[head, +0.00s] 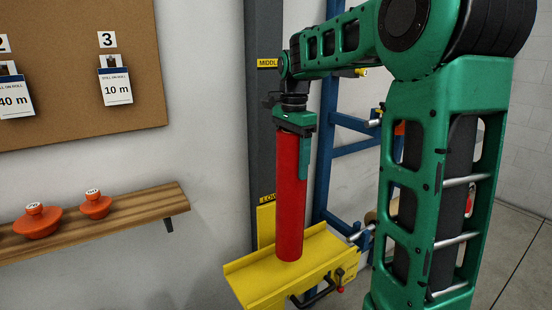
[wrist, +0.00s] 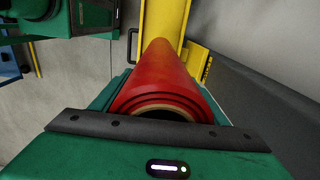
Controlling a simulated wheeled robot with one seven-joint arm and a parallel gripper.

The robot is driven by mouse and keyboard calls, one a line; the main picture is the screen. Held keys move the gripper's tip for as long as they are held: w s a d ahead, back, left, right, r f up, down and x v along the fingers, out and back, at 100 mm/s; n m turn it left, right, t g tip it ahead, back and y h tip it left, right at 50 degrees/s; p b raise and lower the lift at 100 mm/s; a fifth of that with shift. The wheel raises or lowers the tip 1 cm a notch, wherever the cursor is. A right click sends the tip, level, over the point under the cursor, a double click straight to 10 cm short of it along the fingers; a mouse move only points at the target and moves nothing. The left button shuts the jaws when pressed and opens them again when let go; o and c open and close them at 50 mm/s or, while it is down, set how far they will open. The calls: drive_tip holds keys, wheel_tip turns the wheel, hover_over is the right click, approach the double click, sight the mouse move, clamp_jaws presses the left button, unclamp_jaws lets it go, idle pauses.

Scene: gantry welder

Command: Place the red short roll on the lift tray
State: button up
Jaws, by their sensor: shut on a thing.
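The red short roll (head: 291,195) is upright in my gripper (head: 296,128), which is shut on its upper end. The wrist view shows the open top end of the red roll (wrist: 165,85) between the green jaws. The lift tray (head: 265,270) is the yellow tray at the bottom middle of the head view. The roll's lower end is over the tray's bed; I cannot tell whether it touches. The yellow tray also shows behind the roll in the wrist view (wrist: 160,18).
A dark post (head: 266,100) with yellow level labels stands behind the tray. A blue rack (head: 345,150) is to its right. A wooden shelf (head: 100,222) with orange weights (head: 38,221) and a cork board (head: 75,60) with cards are at left.

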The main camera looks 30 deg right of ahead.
drive_tip(key=shift+d+f, duration=0.4)
drive_tip(key=shift+f, duration=0.45)
drive_tip(key=shift+d+f, duration=0.35)
drive_tip(key=shift+f, duration=0.55)
drive_tip(key=shift+d+f, duration=0.4)
drive_tip(key=shift+f, duration=0.45)
drive_tip(key=o, duration=2.1)
drive_tip(key=shift+f, duration=0.15)
wheel_tip(320, 180, up, 12)
drive_tip(key=shift+r, duration=0.1)
drive_tip(key=shift+a, duration=0.1)
